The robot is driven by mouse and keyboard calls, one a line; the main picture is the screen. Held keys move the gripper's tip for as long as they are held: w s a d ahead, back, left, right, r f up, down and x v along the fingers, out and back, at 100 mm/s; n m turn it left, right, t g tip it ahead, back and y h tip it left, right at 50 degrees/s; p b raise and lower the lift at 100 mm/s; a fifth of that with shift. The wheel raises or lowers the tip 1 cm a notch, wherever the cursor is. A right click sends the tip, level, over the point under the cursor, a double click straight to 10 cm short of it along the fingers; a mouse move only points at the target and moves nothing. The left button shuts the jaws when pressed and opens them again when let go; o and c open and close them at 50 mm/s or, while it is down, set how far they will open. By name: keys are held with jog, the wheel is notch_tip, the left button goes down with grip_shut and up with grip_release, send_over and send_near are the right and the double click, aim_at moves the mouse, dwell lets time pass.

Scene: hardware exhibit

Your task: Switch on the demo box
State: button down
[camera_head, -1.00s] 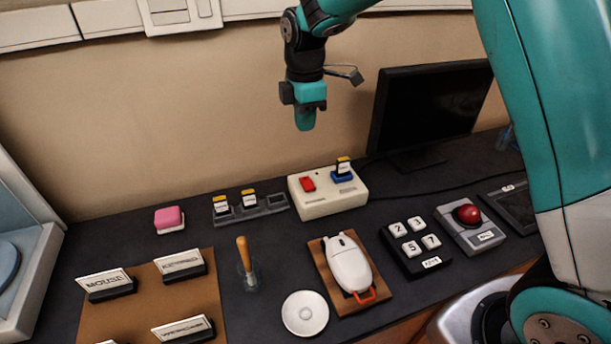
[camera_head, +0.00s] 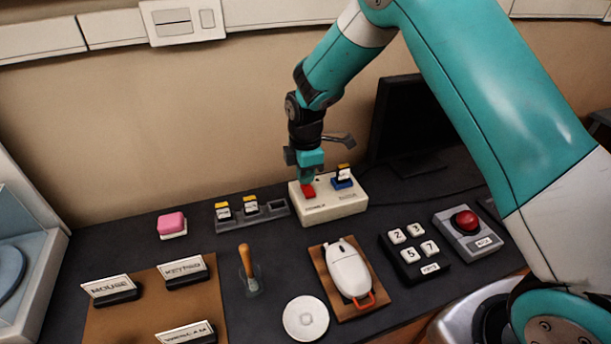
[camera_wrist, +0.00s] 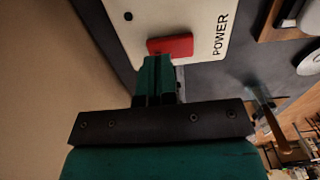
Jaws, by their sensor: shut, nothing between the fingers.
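The demo box is a cream box (camera_head: 328,208) at the back of the dark table, and it also shows in the wrist view (camera_wrist: 200,16) with the word POWER. A red rocker switch (camera_head: 308,192) sits on its top left; in the wrist view the red switch (camera_wrist: 172,45) lies right at my fingertips. My gripper (camera_head: 307,181) is shut and empty, pointing down over the switch. The fingertips (camera_wrist: 157,60) appear at or touching the switch's near edge; I cannot tell if they press it. A blue piece with a yellow-topped tag (camera_head: 343,178) is on the box's right.
A grey rack (camera_head: 272,208) with tagged pieces and a pink block (camera_head: 171,224) stand left of the box. A monitor (camera_head: 408,115) stands behind right. In front are a white mouse (camera_head: 348,270), number keys (camera_head: 411,254) and a red button (camera_head: 465,220).

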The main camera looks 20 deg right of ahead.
jog(key=shift+f, duration=0.7)
jog(key=shift+f, duration=0.3)
jog(key=shift+s+r, duration=0.25)
jog(key=shift+s, duration=0.5)
jog(key=shift+r+p, duration=0.1)
jog(key=shift+p, duration=0.2)
